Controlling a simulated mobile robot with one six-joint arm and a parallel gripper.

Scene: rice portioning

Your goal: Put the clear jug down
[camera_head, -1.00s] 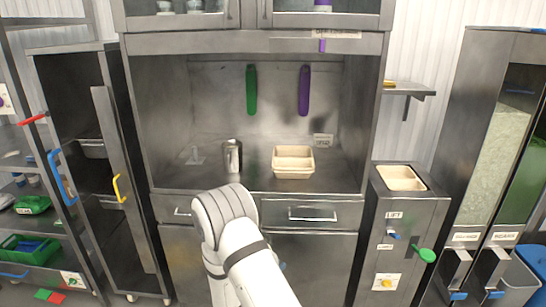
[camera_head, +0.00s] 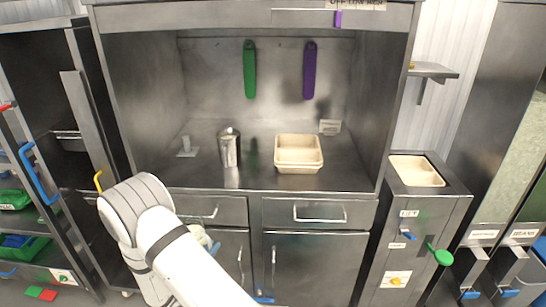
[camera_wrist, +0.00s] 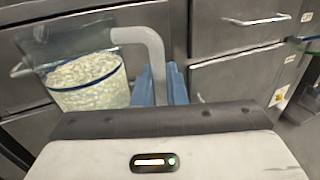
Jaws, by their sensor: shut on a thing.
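The clear jug (camera_wrist: 88,80) shows in the wrist view, with white grains inside, a dark blue band around the top of the grains and a thick pale handle (camera_wrist: 150,38). My gripper (camera_wrist: 162,82) is shut on the jug's handle, with a blue finger on either side. The jug hangs in front of the steel drawer fronts. In the head view my arm hides most of the gripper and jug.
The steel counter (camera_head: 205,172) holds a metal canister (camera_head: 229,148) and stacked beige trays (camera_head: 298,152). Its front left and right end look clear. Drawers (camera_head: 318,213) lie below. A lift cabinet with a beige bin (camera_head: 416,171) stands at the right, an open rack at the left.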

